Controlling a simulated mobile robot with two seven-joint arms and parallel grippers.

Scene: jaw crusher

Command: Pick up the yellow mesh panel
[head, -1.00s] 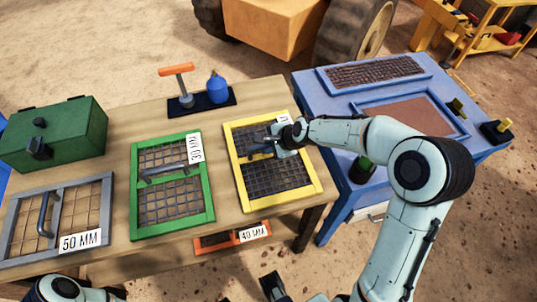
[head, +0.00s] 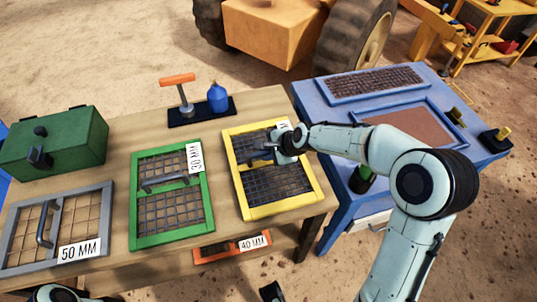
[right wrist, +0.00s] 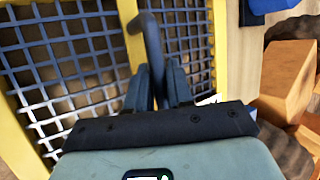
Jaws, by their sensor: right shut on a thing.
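The yellow mesh panel (head: 258,213) lies on the right part of the wooden table, its dark grid crossed by a bar with a handle. My right gripper (head: 262,155) is over the panel's middle and shut on the handle (right wrist: 152,40). The gripper hides part of the handle and of the white label. In the right wrist view the yellow frame (right wrist: 120,20) and grid lie behind the fingers. I cannot tell whether the panel is clear of the table. A dark tip at the bottom edge may be my left gripper (head: 271,291); its jaws cannot be made out.
The green 30 MM panel (head: 172,240) lies to the left, then the grey 50 MM panel (head: 108,215). A green box (head: 70,150) and a tool stand (head: 205,112) are behind. An orange 40 MM panel (head: 210,252) is below the tabletop. A blue bench (head: 335,165) stands right.

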